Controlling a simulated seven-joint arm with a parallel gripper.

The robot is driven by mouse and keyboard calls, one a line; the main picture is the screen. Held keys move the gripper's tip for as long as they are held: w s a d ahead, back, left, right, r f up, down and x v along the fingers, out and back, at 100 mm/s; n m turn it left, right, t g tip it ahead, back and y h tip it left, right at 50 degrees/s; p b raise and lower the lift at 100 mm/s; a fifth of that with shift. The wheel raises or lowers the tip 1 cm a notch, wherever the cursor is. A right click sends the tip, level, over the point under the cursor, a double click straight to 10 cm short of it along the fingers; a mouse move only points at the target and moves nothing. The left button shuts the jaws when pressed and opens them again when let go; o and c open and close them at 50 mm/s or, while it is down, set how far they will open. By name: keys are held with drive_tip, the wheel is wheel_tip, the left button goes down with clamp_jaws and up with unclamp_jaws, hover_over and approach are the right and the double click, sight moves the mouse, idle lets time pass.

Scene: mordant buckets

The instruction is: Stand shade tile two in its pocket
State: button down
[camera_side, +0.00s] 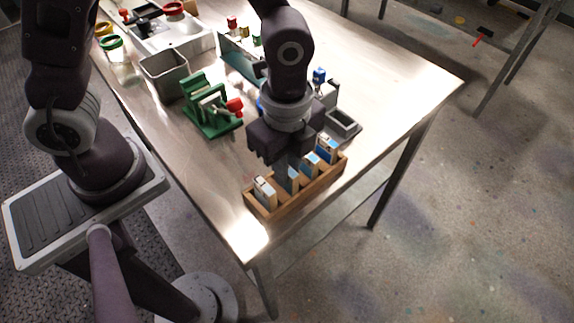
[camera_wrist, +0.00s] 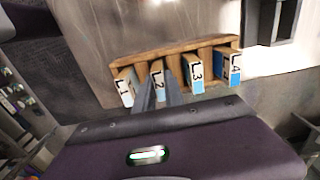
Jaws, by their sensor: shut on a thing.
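A wooden rack (camera_side: 260,208) with a row of pockets stands near the table's front corner; it also shows in the wrist view (camera_wrist: 178,49). Shade tile two, labelled L2 (camera_wrist: 157,68), is upright in line with the second pocket, between tile L1 and tile L3. My gripper (camera_wrist: 160,92) is shut on tile L2, one finger on each side. In the side view my gripper (camera_side: 281,172) points down over the rack and the blue-marked tile L2 (camera_side: 292,180) is partly hidden. Whether its bottom rests on the pocket floor is hidden.
Tile L1 (camera_wrist: 125,88), tile L3 (camera_wrist: 194,70) and tile L4 (camera_wrist: 230,66) stand in the rack. A grey tray (camera_side: 343,124) lies behind the rack. A green fixture (camera_side: 208,108) and a grey bin (camera_side: 164,75) stand further left. The table is clear at right.

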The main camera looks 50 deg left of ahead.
drive_tip(key=c, duration=1.4)
unclamp_jaws()
drive_tip(key=shift+f, duration=0.1)
drive_tip(key=shift+c, duration=0.2)
wheel_tip(320, 180, up, 12)
drive_tip(key=s+a+r+n+t, duration=0.2)
drive_tip(key=s+a+r+n, duration=0.1)
drive_tip(key=a+n, duration=0.4)
drive_tip(key=s+a+r+n+t, duration=0.3)
drive_tip(key=s+a+n, duration=0.3)
drive_tip(key=n, duration=0.5)
drive_tip(key=shift+s+a+r+t, duration=0.2)
drive_tip(key=shift+a+r+t, duration=0.1)
drive_tip(key=shift+a+r, duration=0.2)
